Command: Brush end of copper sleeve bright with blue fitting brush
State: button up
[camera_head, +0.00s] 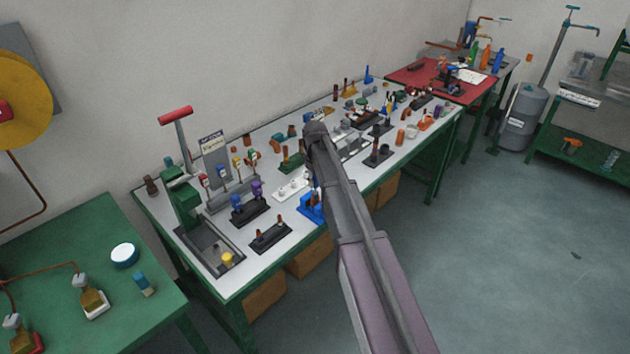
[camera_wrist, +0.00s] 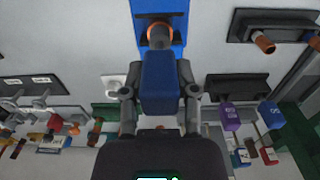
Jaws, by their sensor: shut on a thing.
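My gripper (camera_wrist: 160,90) is shut on the blue fitting brush (camera_wrist: 161,74), whose blue block sits between the two fingers in the wrist view. Just beyond the block, the copper sleeve (camera_wrist: 160,34) shows its orange-brown end, set in a blue holder (camera_wrist: 174,12). The brush is in line with the sleeve end and close to it. I cannot tell whether they touch. The brush's working end is hidden by its own block. In the head view, the blue holder (camera_head: 310,209) stands near the bench's front edge, and my arm covers most of the gripper.
A black rack with copper pieces (camera_wrist: 258,41) and a dark rack with purple and blue brushes (camera_wrist: 238,88) stand close by. A white block (camera_wrist: 112,84) is left of the gripper.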

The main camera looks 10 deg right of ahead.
jog(key=shift+r+p, duration=1.65)
jog(key=shift+r, duration=0.25)
jog(key=shift+w, duration=0.15)
